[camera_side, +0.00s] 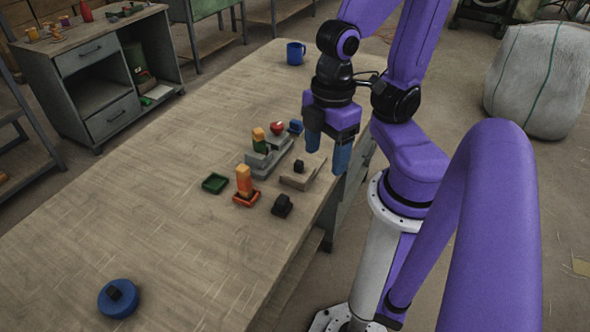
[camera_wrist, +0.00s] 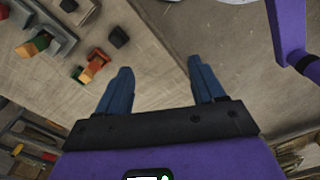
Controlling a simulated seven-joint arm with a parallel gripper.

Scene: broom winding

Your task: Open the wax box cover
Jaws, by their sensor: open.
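No thing is clearly marked as the wax box. A low tan-grey piece with a black knob (camera_side: 298,167) lies near the table's right edge. A round blue lid-like disc with a black knob (camera_side: 118,298) lies far off at the table's lower left. My gripper (camera_side: 327,150) points down above the right edge, beside and above the tan-grey piece. Its blue fingers are apart with nothing between them. In the wrist view my gripper (camera_wrist: 160,82) is over the table edge, and the small items lie to its upper left.
A grey stepped holder (camera_side: 262,158) carries coloured pieces. A blue mug (camera_side: 295,53) stands at the back. The table's left side is largely clear.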

